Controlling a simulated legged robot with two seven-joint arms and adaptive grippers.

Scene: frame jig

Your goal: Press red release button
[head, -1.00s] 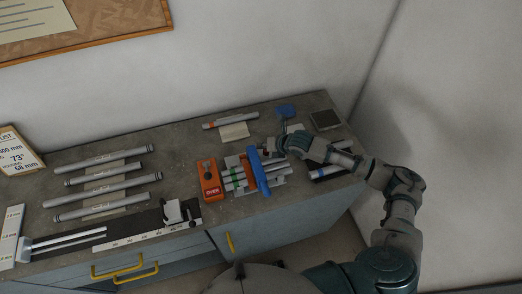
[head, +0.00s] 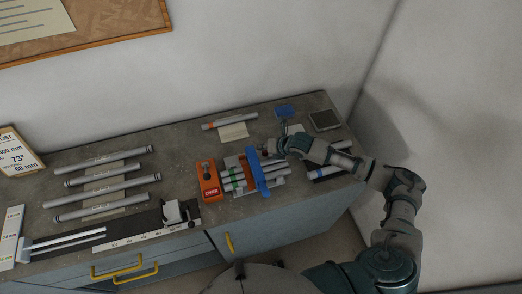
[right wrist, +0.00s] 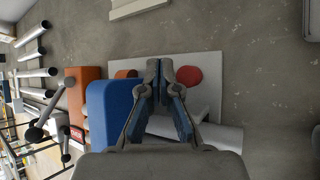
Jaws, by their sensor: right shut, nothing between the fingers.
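The red release button (right wrist: 188,76) is a round red disc on a pale plate (right wrist: 207,98) in the right wrist view. My right gripper (right wrist: 166,68) is shut and empty, its fingertips just left of the button in that view; I cannot tell whether they touch it. One finger overlaps the button's left edge in the picture. In the head view my right gripper (head: 268,148) is at the back right of the blue clamp bar (head: 259,172), and it hides the button there. The blue bar (right wrist: 110,112) also stands left of the fingers in the wrist view. My left gripper is out of view.
Grey tubes (head: 233,182) lie in the jig under the blue bar. An orange gauge box (head: 209,180) stands left of it. More tubes (head: 105,180) lie on the left of the bench. A dark tray (head: 324,120) sits at the back right.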

